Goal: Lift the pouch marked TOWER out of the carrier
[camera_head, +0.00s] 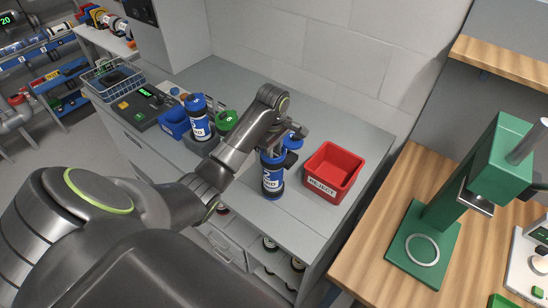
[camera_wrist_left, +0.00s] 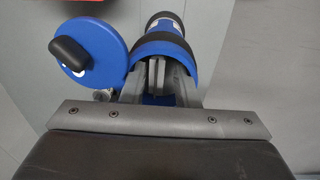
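A blue carrier (camera_head: 272,183) with dark bands and a white label stands upright on the grey counter, left of the red bin. Its round blue lid (camera_head: 293,142) is swung open to the side, and it shows with its dark knob in the left wrist view (camera_wrist_left: 103,50). My left gripper (camera_wrist_left: 155,76) is at the carrier's open top, pointing down. Its two fingers are close together, with nothing clearly between them. The carrier body (camera_wrist_left: 163,28) shows beyond them. No pouch and no TOWER mark can be made out; the carrier's inside is hidden. My right gripper is not in view.
A red bin marked REJECT (camera_head: 334,171) stands close right of the carrier. Another blue carrier (camera_head: 199,118), a green round part (camera_head: 227,120) and a blue bin (camera_head: 173,122) stand farther left. A green press (camera_head: 424,228) stands on the wooden table at right.

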